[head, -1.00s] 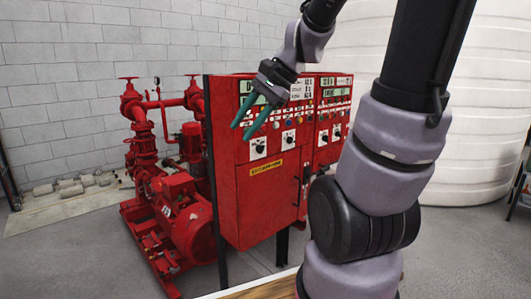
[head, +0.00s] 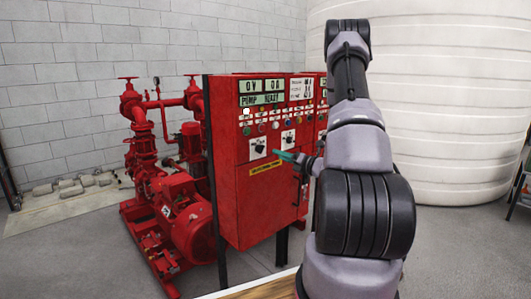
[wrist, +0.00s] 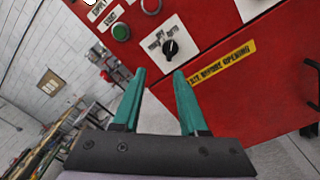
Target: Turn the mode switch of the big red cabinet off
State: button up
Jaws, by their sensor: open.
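The big red cabinet (head: 235,190) stands in the middle of the head view. A black rotary switch (head: 258,148) on a white plate sits at the left of its front. A similar switch (head: 288,139) is to its right. My gripper (head: 281,155) points left toward the front, by the left switch. In the wrist view, my open gripper (wrist: 159,73) has its two green fingers apart, with nothing between them. A black switch knob (wrist: 171,47) on a white, lettered plate lies just beyond the fingertips. I cannot tell its exact setting.
A green button (wrist: 121,32) is left of the switch in the wrist view. A yellow warning label (wrist: 225,62) and a black door handle (wrist: 312,84) are also on the cabinet. Red pumps (head: 185,215) stand left of it; a large white tank (head: 440,100) stands behind.

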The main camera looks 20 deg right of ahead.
aim_at(261, 149)
jog(key=shift+m+h, duration=0.4)
jog(key=shift+m, duration=0.1)
jog(key=x, duration=0.7)
jog(key=d+x, duration=0.1)
jog(key=x, duration=0.2)
jog(key=shift+w+f, duration=0.4)
grip_shut()
